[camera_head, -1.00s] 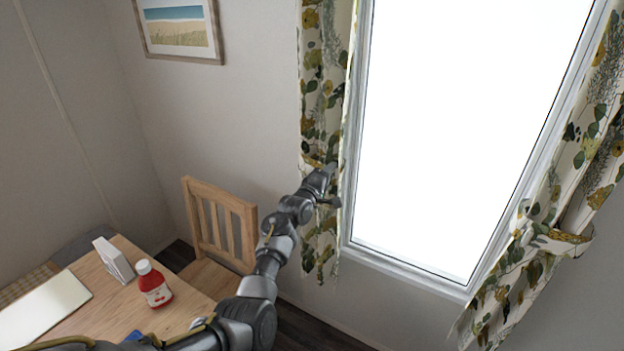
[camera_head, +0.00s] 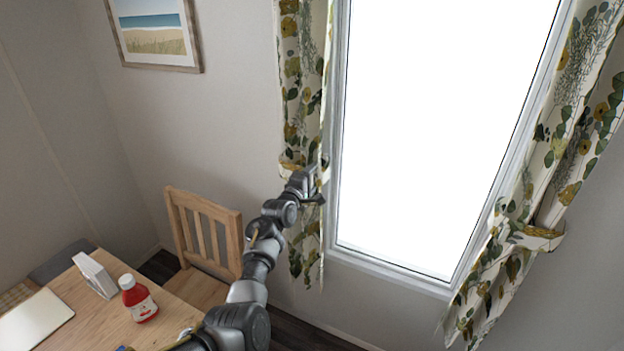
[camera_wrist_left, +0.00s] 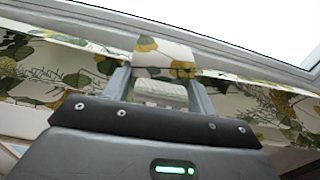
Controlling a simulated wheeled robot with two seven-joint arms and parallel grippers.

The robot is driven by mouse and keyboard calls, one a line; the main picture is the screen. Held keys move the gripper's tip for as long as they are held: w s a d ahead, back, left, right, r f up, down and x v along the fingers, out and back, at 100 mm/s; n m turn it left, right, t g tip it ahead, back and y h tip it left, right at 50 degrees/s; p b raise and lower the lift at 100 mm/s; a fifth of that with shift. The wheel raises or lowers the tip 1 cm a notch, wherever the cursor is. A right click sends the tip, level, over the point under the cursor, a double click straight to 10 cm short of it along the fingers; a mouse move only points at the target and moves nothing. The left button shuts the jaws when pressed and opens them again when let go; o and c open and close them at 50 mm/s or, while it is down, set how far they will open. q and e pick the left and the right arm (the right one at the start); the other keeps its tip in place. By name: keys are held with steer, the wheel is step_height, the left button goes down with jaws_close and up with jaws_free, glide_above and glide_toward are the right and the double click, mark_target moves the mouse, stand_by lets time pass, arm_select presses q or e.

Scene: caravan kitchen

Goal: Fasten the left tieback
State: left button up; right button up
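The left curtain (camera_head: 303,70) hangs at the left side of the window, cream with green and yellow leaves. Its left tieback (camera_head: 292,168), a band in the same print, shows partly at the curtain's outer edge. My left gripper (camera_head: 318,182) is in front of this curtain, near the window frame. In the left wrist view, a patterned piece of the tieback (camera_wrist_left: 165,62) lies between the set-apart fingers of my gripper (camera_wrist_left: 160,78). Its edges meet both fingers, so the gripper looks shut across it. The fastening point is hidden. My right gripper is not in view.
The right curtain (camera_head: 570,120) is gathered by its own tieback (camera_head: 538,238). A wooden chair (camera_head: 205,235) stands left of my arm. A table (camera_head: 95,320) holds a red bottle (camera_head: 138,300) and a white holder (camera_head: 94,274). A picture (camera_head: 153,33) hangs on the wall.

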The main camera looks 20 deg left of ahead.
arm_select(q)
steer(key=shift+o, duration=1.1)
steer(key=shift+s, duration=0.1)
steer(key=shift+s+a+f, duration=0.1)
steer(key=shift+s, duration=0.2)
steer(key=s+a+b, duration=0.2)
steer(key=s, duration=0.7)
steer(key=shift+s, duration=0.4)
